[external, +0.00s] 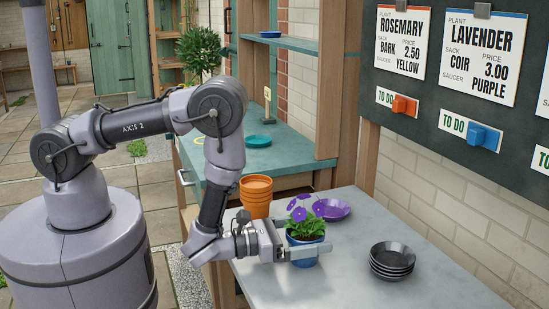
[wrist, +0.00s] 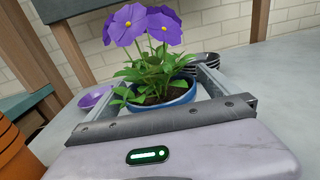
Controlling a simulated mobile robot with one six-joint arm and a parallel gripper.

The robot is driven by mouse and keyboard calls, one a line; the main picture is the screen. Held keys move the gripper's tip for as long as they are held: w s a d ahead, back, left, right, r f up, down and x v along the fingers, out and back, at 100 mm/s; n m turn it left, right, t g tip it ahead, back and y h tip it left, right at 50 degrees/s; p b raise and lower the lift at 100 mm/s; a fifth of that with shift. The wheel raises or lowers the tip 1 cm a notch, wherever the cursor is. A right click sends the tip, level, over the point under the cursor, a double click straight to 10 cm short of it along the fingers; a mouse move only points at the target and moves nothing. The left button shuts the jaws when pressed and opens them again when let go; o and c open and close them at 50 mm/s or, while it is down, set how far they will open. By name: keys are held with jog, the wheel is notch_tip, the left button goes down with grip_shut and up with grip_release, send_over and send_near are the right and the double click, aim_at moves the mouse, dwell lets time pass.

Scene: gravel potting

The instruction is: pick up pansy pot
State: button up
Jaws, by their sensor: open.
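The pansy pot is a blue pot (external: 304,256) with purple flowers and green leaves, upright on the grey table (external: 345,287). In the wrist view the blue pot (wrist: 181,104) shows dark soil and purple flowers above it. My gripper (external: 310,249) is open and level, with one finger on each side of the pot. In the wrist view the fingers (wrist: 155,97) reach along both sides of the pot. I cannot tell whether either finger touches it.
A purple saucer (external: 333,209) lies behind the pansy. A stack of black saucers (external: 392,262) stands to the right. Stacked orange pots (external: 256,196) stand at the back left. A board (external: 455,75) with plant cards hangs on the right. The table's front right is clear.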

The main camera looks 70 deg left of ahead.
jog(key=shift+w, duration=0.75)
jog(key=c, duration=1.8)
